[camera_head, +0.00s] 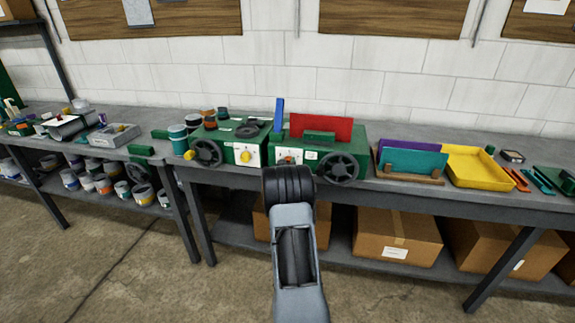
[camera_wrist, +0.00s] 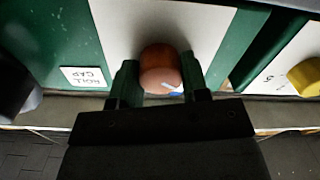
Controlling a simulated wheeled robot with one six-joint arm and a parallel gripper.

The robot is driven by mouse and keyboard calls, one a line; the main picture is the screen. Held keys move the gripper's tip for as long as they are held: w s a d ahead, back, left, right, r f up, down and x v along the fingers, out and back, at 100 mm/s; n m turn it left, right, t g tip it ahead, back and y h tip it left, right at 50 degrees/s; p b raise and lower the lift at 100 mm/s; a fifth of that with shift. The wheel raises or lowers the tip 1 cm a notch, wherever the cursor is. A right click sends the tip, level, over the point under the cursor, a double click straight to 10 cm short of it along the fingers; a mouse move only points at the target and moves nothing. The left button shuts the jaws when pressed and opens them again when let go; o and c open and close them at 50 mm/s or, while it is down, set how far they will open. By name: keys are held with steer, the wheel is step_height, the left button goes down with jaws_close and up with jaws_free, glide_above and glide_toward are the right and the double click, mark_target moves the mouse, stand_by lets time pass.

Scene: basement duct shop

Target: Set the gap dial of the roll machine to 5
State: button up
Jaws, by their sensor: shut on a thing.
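The roll machine is a green box (camera_head: 345,145) on the bench, with a red sheet standing on it and a black handwheel on its front. Its gap dial is an orange-red knob (camera_wrist: 160,58) on a white plate (camera_wrist: 110,30). A label (camera_wrist: 84,77) reading ROLL GAP appears upside down beside it in the wrist view. My gripper (camera_wrist: 160,82) is shut on this knob, one dark green finger on each side. A small white and blue mark shows at the knob's lower edge. The plate's numbers are hidden, so I cannot tell the setting. In the head view my wrist covers the fingers.
A second green machine with a yellow knob (camera_head: 246,156) and handwheel (camera_head: 207,153) stands close on the left. A blue upright piece (camera_head: 279,114) rises between them. On the right are a teal sheet (camera_head: 413,162) in a wooden rack and a yellow tray (camera_head: 480,168). Cardboard boxes sit below.

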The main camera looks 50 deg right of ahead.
steer(key=shift+f+m+b, duration=0.3)
steer(key=shift+m+b, duration=0.4)
steer(key=shift+b, duration=1)
steer(key=m+b, duration=0.2)
steer(key=b, duration=0.2)
steer(key=shift+m, duration=0.3)
steer(key=m+b, duration=0.3)
steer(key=b, duration=0.2)
steer(key=shift+m, duration=0.4)
steer(key=m+b, duration=0.3)
steer(key=b, duration=0.1)
steer(key=shift+m, duration=0.3)
steer(key=m+b, duration=0.5)
steer(key=m, duration=0.1)
steer(key=shift+r, duration=0.15)
steer(key=m+b, duration=0.3)
steer(key=m, duration=0.3)
steer(key=shift+r+m+h+b, duration=0.15)
steer(key=shift+m+h+b, duration=0.15)
steer(key=shift+m+b, duration=0.1)
steer(key=o, duration=0.9)
